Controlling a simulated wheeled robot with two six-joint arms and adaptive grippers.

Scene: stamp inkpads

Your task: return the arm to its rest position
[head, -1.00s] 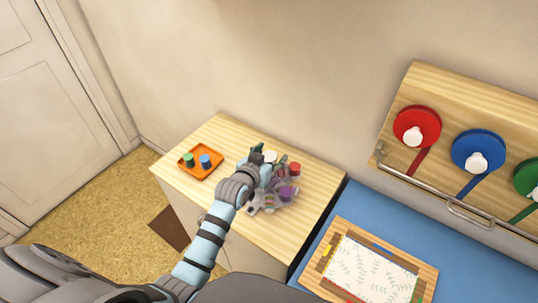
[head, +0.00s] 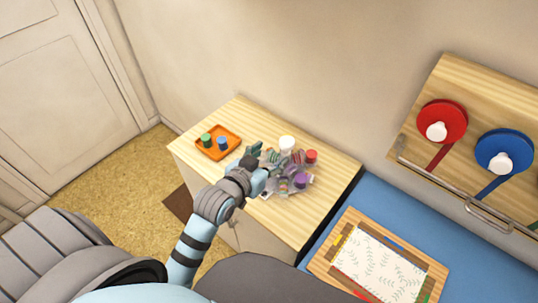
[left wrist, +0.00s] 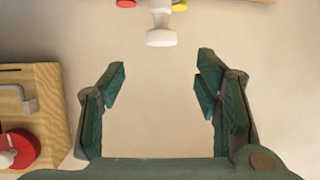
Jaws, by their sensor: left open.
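My left arm comes in from the bottom left of the head view. My left gripper (head: 264,162) is over the wooden cabinet top (head: 325,172), between the orange tray and a group of small coloured things. In the left wrist view the left gripper (left wrist: 158,85) has its two green fingers spread apart, with nothing between them. Pale wall shows behind the fingers. My right gripper is not in view.
The orange tray (head: 232,151) holds a green cylinder (head: 206,140) and a blue one (head: 222,143). White (head: 286,143), red (head: 311,156) and purple (head: 300,181) pieces stand right of the gripper. A papered board (head: 375,262) lies on the blue surface (head: 385,208).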

